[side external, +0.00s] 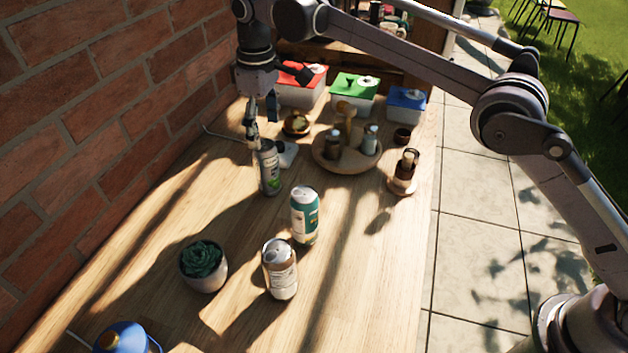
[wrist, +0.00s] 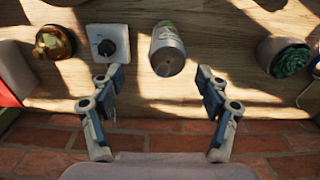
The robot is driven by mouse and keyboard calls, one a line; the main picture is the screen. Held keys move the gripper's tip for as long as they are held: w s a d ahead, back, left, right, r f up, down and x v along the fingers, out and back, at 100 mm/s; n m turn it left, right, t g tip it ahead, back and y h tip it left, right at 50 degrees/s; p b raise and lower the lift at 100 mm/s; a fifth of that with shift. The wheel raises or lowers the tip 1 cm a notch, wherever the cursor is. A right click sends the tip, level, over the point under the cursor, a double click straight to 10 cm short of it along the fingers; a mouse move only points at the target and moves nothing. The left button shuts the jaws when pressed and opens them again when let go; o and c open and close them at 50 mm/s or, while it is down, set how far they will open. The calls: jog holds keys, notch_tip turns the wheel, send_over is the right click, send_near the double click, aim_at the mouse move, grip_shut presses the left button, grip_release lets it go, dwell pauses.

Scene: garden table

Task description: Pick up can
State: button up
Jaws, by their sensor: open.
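A grey can with a green-marked label (side external: 269,170) stands upright on the wooden table, near the brick wall. In the wrist view the can (wrist: 167,52) shows its silver top, lying ahead of the gap between the fingers. My gripper (side external: 261,122) is open and empty, pointing down just above and behind the can in the side view. Both fingers of my gripper (wrist: 156,82) show in the wrist view, spread apart with no contact visible. A teal and white can (side external: 305,216) and a brown and white can (side external: 280,270) stand nearer the side camera.
A white box with a dark knob (wrist: 108,43) and an amber bowl (side external: 296,124) stand close to the grey can. A round wooden tray (side external: 347,163) holds bottles. A potted succulent (side external: 203,265) stands front left. Lidded bins (side external: 302,88) line the back; the brick wall (side external: 110,110) bounds the left.

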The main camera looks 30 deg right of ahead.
aim_at(267, 172)
jog(key=shift+a+f, duration=0.55)
jog(key=shift+f, duration=0.35)
notch_tip(267, 172, down, 5)
jog(key=shift+s+r, duration=0.1)
jog(key=shift+s+d+f, duration=0.1)
jog(key=shift+s+f, duration=0.05)
jog(key=shift+f, duration=1.2)
jog(key=shift+s+d+f, duration=0.1)
jog(key=shift+f, duration=1.25)
jog(key=c, duration=1.5)
